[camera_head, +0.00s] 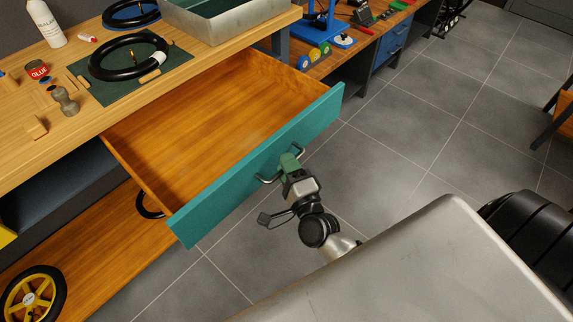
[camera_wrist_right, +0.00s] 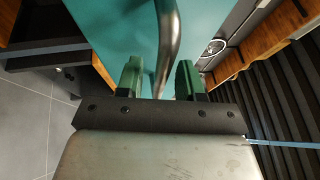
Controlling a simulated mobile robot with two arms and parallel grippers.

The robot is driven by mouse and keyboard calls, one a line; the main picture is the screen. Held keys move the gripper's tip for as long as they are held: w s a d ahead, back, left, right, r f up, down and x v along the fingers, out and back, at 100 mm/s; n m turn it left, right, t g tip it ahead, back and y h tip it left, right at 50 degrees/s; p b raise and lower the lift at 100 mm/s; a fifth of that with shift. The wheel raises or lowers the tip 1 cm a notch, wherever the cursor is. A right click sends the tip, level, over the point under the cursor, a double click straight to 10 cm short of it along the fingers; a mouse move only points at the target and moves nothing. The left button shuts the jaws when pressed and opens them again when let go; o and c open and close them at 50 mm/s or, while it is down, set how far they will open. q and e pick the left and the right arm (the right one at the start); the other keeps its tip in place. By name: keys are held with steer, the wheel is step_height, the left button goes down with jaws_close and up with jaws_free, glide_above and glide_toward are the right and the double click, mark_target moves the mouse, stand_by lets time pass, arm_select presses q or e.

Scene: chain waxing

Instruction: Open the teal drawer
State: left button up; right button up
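The teal drawer (camera_head: 255,170) is pulled far out from under the wooden workbench. Its wooden inside looks empty. A curved metal handle (camera_head: 268,179) sits on its teal front. My right gripper (camera_head: 290,158) is at this handle, in front of the drawer. In the right wrist view the metal handle (camera_wrist_right: 168,50) runs between the two green fingers of my right gripper (camera_wrist_right: 160,80). A gap shows between the left finger and the bar, so the gripper is open around the handle. My left gripper is not in view.
A lower shelf holds a yellow wheel (camera_head: 30,298). Grey tiled floor (camera_head: 420,130) is clear to the right.

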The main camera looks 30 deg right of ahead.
steer(key=s+f+b, duration=0.1)
steer(key=s, duration=0.9)
steer(key=shift+s+a+f+b, duration=0.25)
steer(key=shift+f+b, duration=0.05)
steer(key=shift+f, duration=0.1)
steer(key=s+f+n+g+y+p, duration=0.1)
steer(key=s+f+n+g, duration=0.2)
steer(key=f, duration=0.6)
steer(key=s+a+f+n+g+y+p, duration=0.1)
steer(key=s+f+n+g, duration=0.15)
steer(key=f+n, duration=0.5)
steer(key=s+f+n+g+y+p, duration=0.1)
steer(key=f+n+g, duration=0.25)
steer(key=f, duration=0.65)
steer(key=s+d+f+n+g+h+p, duration=0.1)
steer(key=s+f+n+g, duration=0.3)
steer(key=s, duration=0.6)
steer(key=s+d+f+n+g+h+p, duration=0.1)
steer(key=s+f+n+g, duration=0.3)
steer(key=s+f, duration=0.5)
steer(key=shift+s+d+g, duration=0.45)
steer(key=shift+s+g, duration=0.45)
steer(key=shift+g, duration=0.1)
